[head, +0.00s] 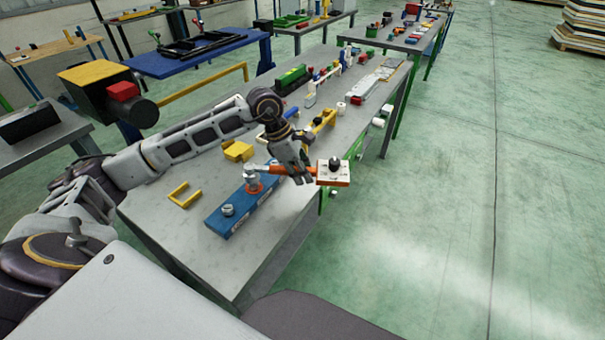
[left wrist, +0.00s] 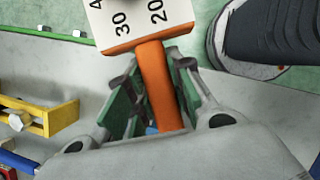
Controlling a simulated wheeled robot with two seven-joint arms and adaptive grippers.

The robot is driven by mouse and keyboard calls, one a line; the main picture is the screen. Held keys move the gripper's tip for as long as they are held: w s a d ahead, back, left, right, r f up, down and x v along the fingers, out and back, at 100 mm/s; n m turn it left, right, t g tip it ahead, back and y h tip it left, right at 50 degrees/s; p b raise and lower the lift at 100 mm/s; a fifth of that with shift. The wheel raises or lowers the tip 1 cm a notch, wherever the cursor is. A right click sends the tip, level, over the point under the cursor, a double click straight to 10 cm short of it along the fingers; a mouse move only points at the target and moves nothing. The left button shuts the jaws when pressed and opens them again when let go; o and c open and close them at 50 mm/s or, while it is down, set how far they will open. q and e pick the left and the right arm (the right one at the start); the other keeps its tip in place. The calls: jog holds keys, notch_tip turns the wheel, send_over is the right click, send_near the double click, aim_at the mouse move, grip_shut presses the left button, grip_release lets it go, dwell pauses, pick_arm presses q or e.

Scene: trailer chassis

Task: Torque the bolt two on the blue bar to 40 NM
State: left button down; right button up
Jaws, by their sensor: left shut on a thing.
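The blue bar (head: 238,212) lies on the grey workbench near its front right edge. It bears a silver bolt (head: 228,210) at its near end and a taller silver bolt (head: 251,174) farther along. An orange wrench (head: 277,169) has its ring end at the taller bolt. Its other end carries a white dial plate (head: 333,174) with a dark knob, beyond the bench edge. My left gripper (head: 303,172) is shut on the orange handle, which also shows in the left wrist view (left wrist: 157,88). There the dial (left wrist: 138,18) shows 20 and 30; no pointer is visible.
A yellow bracket (head: 184,195) and a yellow block (head: 238,150) lie left of the bar on the workbench (head: 205,258). Several tools and parts crowd the bench farther back. The green floor at the right is open.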

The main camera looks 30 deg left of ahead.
pick_arm(q)
jog(key=shift+r, duration=0.7)
jog(key=shift+r+p, duration=0.65)
jog(key=shift+r, duration=0.1)
pick_arm(e)
jog(key=shift+w+d+r, duration=0.1)
jog(key=shift+d+r, duration=0.6)
jog(key=shift+a, duration=0.15)
jog(key=shift+a, duration=0.8)
pick_arm(q)
jog(key=shift+s, duration=0.1)
pick_arm(e)
jog(key=shift+d, duration=0.1)
